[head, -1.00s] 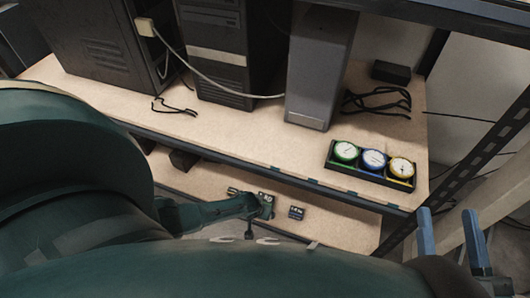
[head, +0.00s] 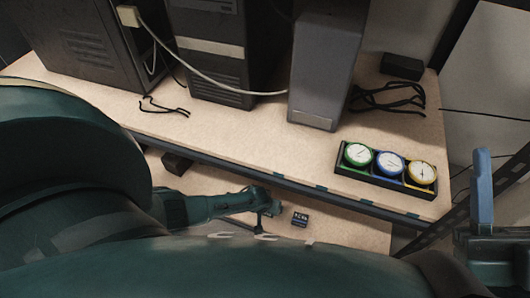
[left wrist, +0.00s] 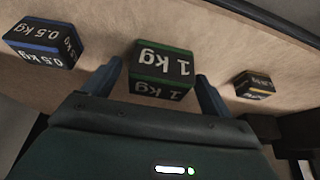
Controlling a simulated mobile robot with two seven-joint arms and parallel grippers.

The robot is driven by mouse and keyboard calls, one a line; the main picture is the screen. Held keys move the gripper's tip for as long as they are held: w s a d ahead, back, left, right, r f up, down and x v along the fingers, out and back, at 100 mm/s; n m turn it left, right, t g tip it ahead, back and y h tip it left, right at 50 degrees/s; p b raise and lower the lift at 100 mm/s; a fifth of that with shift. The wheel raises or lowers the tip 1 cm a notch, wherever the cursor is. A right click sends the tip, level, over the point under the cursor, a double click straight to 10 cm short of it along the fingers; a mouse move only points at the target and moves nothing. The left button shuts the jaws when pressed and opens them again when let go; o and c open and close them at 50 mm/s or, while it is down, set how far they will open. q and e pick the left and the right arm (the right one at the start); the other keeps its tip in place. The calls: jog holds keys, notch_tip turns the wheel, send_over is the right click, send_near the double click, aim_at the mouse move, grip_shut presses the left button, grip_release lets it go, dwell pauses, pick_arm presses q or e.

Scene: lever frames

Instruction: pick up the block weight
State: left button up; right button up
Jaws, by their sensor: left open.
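Three block weights lie on the lower shelf in the left wrist view. The 1 kg block with green edging (left wrist: 162,66) is in the middle, between the tips of my open left gripper (left wrist: 161,84), and I see no grip on it. A 0.5 kg block with blue edging (left wrist: 43,42) is to the left, and a smaller yellow-edged block (left wrist: 254,85) is to the right. In the head view my left gripper (head: 268,206) hides the middle block, and one small block (head: 300,219) shows beside it. My right gripper (head: 483,192) shows one blue finger at the right edge.
The upper shelf (head: 220,140) overhangs the lower one closely. It holds computer cases (head: 215,60), a grey speaker-like box (head: 325,75), cables, and a black tray (head: 388,186) of green, blue and yellow dials. A dark block (head: 178,163) lies on the lower shelf.

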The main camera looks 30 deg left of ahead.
pick_arm(q)
jog(key=shift+w+f, duration=0.15)
jog(key=shift+f, duration=0.25)
jog(key=shift+r, duration=0.1)
jog(key=shift+c, duration=0.5)
jog(key=c, duration=1.7)
jog(key=shift+w, duration=0.1)
jog(key=shift+c, duration=0.3)
jog(key=shift+r, duration=0.2)
